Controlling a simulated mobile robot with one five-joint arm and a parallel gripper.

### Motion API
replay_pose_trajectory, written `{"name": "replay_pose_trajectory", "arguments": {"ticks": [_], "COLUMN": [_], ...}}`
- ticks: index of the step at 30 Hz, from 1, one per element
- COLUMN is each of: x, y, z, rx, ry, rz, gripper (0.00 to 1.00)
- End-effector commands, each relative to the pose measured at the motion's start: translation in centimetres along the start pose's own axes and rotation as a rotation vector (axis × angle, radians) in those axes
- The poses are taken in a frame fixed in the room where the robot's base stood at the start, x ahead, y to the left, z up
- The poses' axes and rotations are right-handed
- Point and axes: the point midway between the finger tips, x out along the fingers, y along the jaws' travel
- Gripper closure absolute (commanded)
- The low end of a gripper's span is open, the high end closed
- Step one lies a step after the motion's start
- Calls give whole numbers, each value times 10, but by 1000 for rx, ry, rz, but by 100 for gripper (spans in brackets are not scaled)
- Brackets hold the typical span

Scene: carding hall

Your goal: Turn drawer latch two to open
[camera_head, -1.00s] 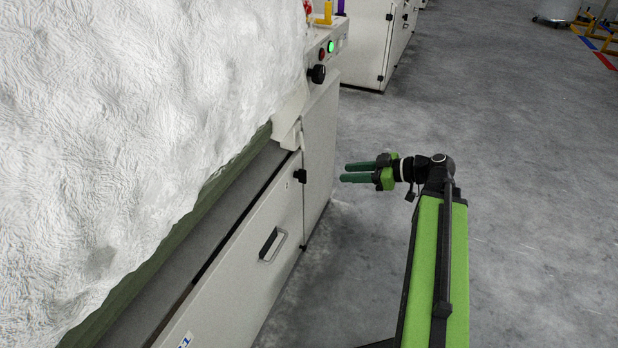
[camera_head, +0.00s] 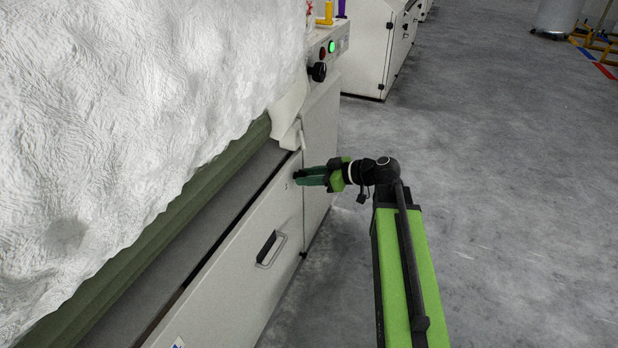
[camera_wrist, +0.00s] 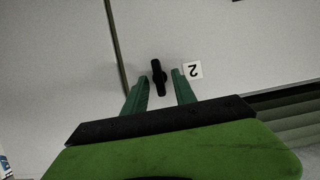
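The black drawer latch (camera_wrist: 158,78) shows in the wrist view on a pale panel, just beyond and between my two fingertips, beside a white label marked 2 (camera_wrist: 193,70). My gripper (camera_wrist: 160,85) is open, one green finger on each side of the latch's line, with a gap to each. In the head view my gripper (camera_head: 298,178) reaches to the upper right corner of the drawer front (camera_head: 235,270), and its fingers hide the latch there. Whether the fingers touch the panel cannot be told.
A black recessed drawer handle (camera_head: 268,248) sits below and left of my gripper. A black knob (camera_head: 318,72) and a green lit button (camera_head: 332,46) are on the panel above. White fibre (camera_head: 120,120) fills the upper left.

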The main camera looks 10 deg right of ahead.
Motion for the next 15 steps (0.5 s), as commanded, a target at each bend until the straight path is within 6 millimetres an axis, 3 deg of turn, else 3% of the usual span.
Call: {"name": "replay_pose_trajectory", "arguments": {"ticks": [1,8,15], "x": [0,0,-1], "y": [0,0,0], "z": [0,0,0], "rx": [0,0,0], "ry": [0,0,0], "rz": [0,0,-1], "gripper": [71,100,100]}}
